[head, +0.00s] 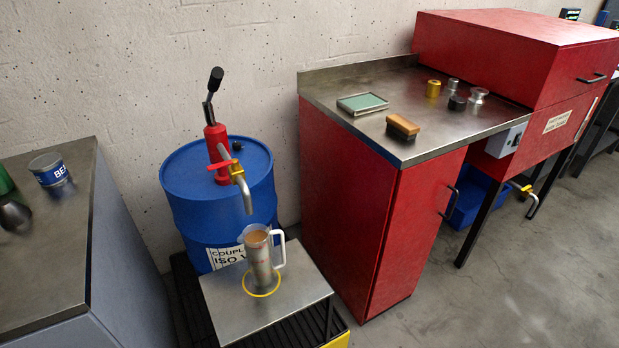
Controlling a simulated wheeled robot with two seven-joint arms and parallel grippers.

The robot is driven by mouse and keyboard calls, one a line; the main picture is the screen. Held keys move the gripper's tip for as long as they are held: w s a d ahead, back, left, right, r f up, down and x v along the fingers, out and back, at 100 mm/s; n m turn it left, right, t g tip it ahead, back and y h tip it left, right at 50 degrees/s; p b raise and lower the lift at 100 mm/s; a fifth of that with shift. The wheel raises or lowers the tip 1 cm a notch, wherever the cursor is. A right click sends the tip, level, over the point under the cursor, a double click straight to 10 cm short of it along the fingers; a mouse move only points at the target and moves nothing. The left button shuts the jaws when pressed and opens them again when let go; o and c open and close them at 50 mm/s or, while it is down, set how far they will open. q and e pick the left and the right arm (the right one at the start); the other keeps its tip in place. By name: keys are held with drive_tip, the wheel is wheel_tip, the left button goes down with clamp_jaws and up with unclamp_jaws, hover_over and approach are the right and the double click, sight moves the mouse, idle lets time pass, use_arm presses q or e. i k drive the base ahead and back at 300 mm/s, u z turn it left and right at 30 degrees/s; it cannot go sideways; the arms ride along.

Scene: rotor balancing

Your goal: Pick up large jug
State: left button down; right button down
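A clear jug (261,262) with a white handle on its right side stands upright on a metal plate (222,300). It holds some amber-brown liquid. A yellow ring (249,290) is marked on the plate around its base. The curved spout (243,190) of a red hand pump (216,150) hangs just above the jug's mouth. Neither of my grippers is in view.
A blue drum (190,205) with the pump stands behind the jug. A grey bench (60,255) with a can (50,170) is at left. A red cabinet (345,215) at right bears a brush (402,127), a tray (362,104) and several small metal parts.

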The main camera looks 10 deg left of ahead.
sight(255, 238)
drive_tip(key=u, duration=0.35)
drive_tip(key=k, duration=0.5)
drive_tip(key=u, duration=1.3)
drive_tip(key=i, duration=0.8)
drive_tip(key=z, duration=0.4)
